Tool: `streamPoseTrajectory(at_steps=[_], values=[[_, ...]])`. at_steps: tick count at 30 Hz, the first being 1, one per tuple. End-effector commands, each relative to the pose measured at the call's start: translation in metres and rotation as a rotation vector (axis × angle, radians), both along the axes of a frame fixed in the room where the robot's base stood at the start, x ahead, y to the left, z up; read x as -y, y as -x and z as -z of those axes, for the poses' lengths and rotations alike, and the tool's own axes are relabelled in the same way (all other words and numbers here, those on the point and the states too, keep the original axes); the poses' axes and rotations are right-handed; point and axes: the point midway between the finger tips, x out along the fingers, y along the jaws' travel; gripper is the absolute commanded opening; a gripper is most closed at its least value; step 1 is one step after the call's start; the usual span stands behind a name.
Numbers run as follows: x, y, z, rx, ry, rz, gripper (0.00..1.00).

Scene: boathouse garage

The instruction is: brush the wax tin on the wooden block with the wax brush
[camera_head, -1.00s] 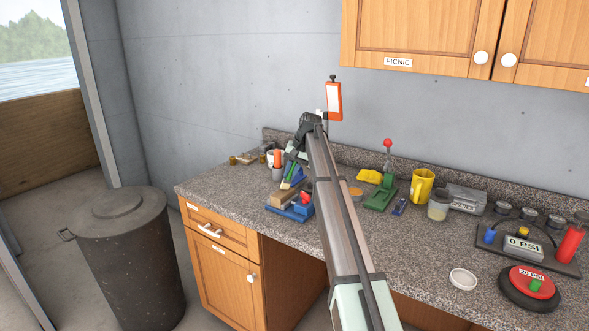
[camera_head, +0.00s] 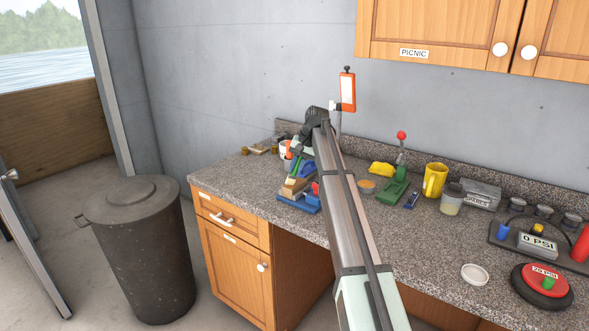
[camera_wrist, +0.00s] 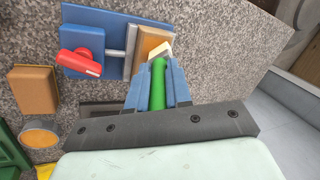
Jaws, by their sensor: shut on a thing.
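My gripper (camera_wrist: 158,88) is shut on the green handle of the wax brush (camera_wrist: 158,85), and the brush also shows in the head view (camera_head: 297,166). Its pale bristles lie over the near end of the wooden block (camera_wrist: 153,36) in the wrist view; I cannot tell if they touch it. The block is in a blue vise (camera_wrist: 105,20) with a red handle (camera_wrist: 79,63); it also shows in the head view (camera_head: 293,188). The wax tin (camera_head: 366,186), round and orange, stands on the counter, apart from the block; it seems to show in the wrist view (camera_wrist: 40,133).
A brown block (camera_wrist: 33,90) lies near the tin. A green press with a red knob (camera_head: 394,188), a yellow mug (camera_head: 434,180) and a jar (camera_head: 451,199) stand to the right. A white lid (camera_head: 474,274) lies near the front. Bare counter (camera_head: 415,250) lies right of my arm.

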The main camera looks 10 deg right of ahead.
Motion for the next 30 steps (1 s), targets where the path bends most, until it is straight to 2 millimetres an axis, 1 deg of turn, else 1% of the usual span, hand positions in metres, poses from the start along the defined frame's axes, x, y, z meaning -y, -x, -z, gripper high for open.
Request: streamPoseTrajectory(at_steps=[1,25,27,29,30], values=[[0.004,-0.005,0.000,0.000,0.000,0.001,0.00],[0.055,-0.056,0.001,-0.001,0.001,-0.001,0.00],[0.053,-0.055,-0.008,0.002,0.001,-0.002,0.00],[0.053,-0.055,-0.024,0.002,0.001,-0.002,0.00],[0.053,-0.054,-0.024,0.000,0.001,-0.002,0.00]])
